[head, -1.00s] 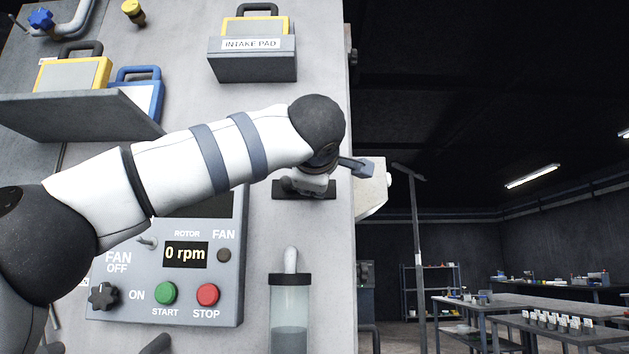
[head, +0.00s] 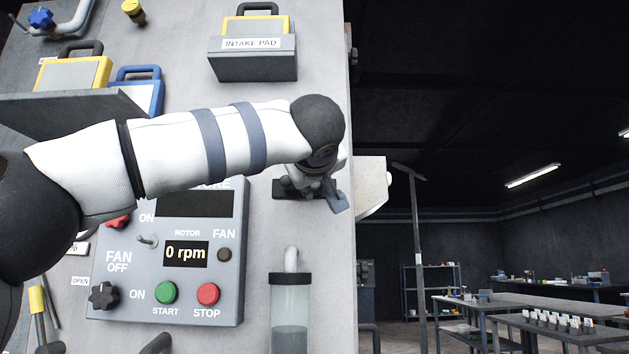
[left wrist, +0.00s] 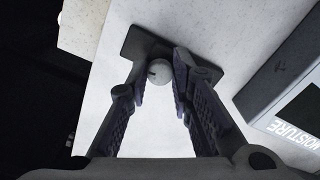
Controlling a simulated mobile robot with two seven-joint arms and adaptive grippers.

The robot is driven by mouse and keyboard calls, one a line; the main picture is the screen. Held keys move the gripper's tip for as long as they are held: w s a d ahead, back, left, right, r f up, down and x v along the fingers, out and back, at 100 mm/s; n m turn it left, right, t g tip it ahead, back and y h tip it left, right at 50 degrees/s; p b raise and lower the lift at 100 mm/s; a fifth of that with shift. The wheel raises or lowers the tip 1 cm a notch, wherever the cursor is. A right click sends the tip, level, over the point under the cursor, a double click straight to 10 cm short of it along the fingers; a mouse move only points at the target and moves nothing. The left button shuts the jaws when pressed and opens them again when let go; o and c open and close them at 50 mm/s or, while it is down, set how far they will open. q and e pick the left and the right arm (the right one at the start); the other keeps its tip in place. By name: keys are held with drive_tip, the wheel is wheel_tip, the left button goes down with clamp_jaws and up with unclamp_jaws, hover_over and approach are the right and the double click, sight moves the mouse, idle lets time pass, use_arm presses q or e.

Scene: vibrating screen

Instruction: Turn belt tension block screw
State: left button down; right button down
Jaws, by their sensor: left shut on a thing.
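The belt tension block is a dark plate fixed to the grey machine panel. In the left wrist view the plate (left wrist: 143,43) lies behind my fingertips, and a round, pale screw head (left wrist: 159,73) with a dark mark sits in front of it. My left gripper (left wrist: 160,75) is shut on this screw head, one finger on each side. In the head view my left gripper (head: 318,188) is at the dark block (head: 290,189) near the panel's right edge. The screw is hidden there by my wrist and fingers. My right gripper is not in view.
Below is a control box (head: 225,300) with a "0 rpm" display. A clear cylinder (head: 290,310) stands beside it. Above, an "INTAKE PAD" holder (head: 252,62) juts out. A pale housing (head: 371,188) sticks out past the panel edge. Work tables (head: 540,315) stand far right.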

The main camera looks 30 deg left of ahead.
use_arm(q)
drive_tip(key=shift+m, duration=0.9)
drive_tip(key=c, duration=1.7)
unclamp_jaws()
drive_tip(key=v, duration=1.2)
